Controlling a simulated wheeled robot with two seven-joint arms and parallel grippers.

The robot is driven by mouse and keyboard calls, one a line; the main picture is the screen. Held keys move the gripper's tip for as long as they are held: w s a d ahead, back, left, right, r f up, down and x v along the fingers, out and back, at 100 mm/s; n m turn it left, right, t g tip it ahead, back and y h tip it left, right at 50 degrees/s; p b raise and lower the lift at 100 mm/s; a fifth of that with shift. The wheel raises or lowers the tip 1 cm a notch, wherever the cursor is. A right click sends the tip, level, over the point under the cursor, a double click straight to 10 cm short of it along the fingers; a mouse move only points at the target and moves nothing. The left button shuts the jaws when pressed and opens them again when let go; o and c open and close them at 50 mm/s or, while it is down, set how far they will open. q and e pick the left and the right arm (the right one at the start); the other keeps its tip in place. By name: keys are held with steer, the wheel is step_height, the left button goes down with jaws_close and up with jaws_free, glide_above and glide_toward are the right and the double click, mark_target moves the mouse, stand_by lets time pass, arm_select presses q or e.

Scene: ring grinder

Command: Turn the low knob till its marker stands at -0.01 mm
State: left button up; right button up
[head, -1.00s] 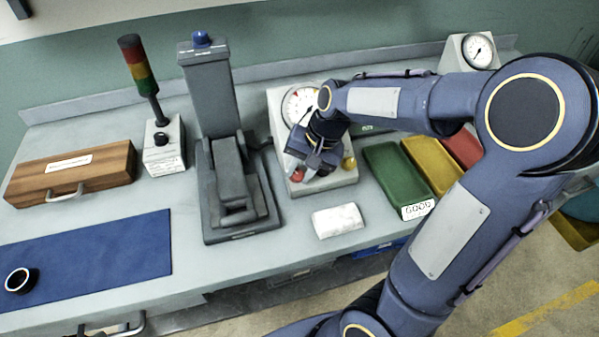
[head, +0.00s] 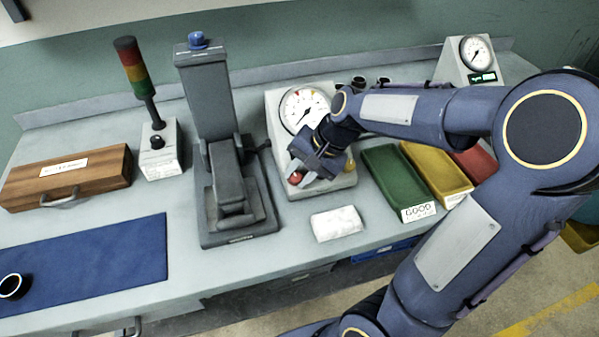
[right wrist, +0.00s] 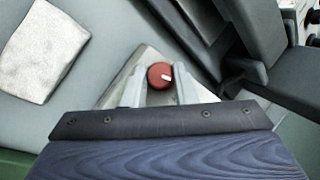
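A grey gauge box (head: 277,127) carries a round white dial (head: 303,110) with coloured marks, a red knob (head: 295,178) and a yellow knob (head: 350,161) low on its front. My right gripper (head: 308,178) is over the lower front of the box, beside the red knob, and hides part of the panel. In the right wrist view the red knob (right wrist: 158,74) shows a white marker pointing right. The open fingers of my right gripper (right wrist: 160,88) are on either side of it, with gaps visible. The scale is not readable. My left gripper is out of view.
A dark grey press-like stand (head: 212,110) is left of the gauge box. A white cloth (head: 337,223) lies in front. Green (head: 390,175) and yellow (head: 437,172) trays are to the right. A second dial gauge (head: 477,52) stands at the back right.

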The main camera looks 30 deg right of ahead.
steer(key=o, duration=0.5)
steer(key=shift+c, duration=0.2)
steer(key=v, duration=0.8)
steer(key=shift+p, duration=0.35)
steer(key=s+a+f+n+t, duration=0.1)
steer(key=s+a+n, duration=0.3)
steer(key=s, duration=0.3)
steer(key=s+a+f+n+t, duration=0.1)
steer(key=s+a+f+n, duration=0.1)
steer(key=s+a+n, duration=0.2)
steer(key=s+n, duration=0.1)
steer(key=s, duration=0.2)
steer(key=shift+s+f+h, duration=0.2)
steer(key=shift+s+h, duration=0.05)
steer(key=shift+h, duration=0.05)
